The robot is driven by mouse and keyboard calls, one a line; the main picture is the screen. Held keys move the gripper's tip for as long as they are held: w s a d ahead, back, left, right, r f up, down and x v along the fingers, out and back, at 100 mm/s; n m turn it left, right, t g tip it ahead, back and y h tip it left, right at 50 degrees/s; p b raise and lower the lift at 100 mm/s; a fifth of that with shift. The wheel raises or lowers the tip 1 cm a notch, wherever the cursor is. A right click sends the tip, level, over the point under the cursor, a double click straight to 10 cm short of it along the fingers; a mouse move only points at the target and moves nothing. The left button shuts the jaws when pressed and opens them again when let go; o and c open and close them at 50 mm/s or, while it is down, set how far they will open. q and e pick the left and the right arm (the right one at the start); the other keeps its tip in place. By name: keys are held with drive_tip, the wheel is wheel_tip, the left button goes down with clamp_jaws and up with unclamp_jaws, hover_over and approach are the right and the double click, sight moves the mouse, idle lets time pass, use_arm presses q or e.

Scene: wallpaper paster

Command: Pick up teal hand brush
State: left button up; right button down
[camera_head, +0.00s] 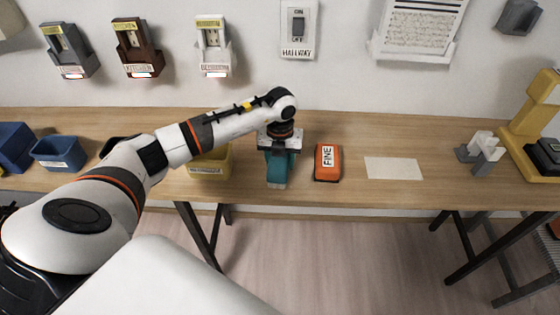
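The teal hand brush (280,170) is on the wooden table (345,128), near its front edge, with pale bristles at its near end. My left gripper (279,149) points down right over the brush's far part. The gripper body and wrist hide that part of the brush. I cannot tell whether the fingers are closed on it or apart, nor whether the brush is clear of the tabletop. My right gripper is not in view.
An orange block labelled FINE (327,163) lies close to the right of the brush. A yellow bin (212,165) stands to the left, partly behind my arm. A pale sheet (393,168) lies further right. Blue bins (60,151) stand at far left.

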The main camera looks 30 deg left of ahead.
use_arm(q)
drive_tip(key=c, duration=0.3)
drive_tip(key=shift+r, duration=0.15)
wheel_tip(320, 180, up, 10)
drive_tip(key=shift+f+b, duration=0.1)
drive_tip(key=shift+b, duration=0.4)
drive_tip(key=o, duration=0.5)
drive_tip(key=c, duration=0.4)
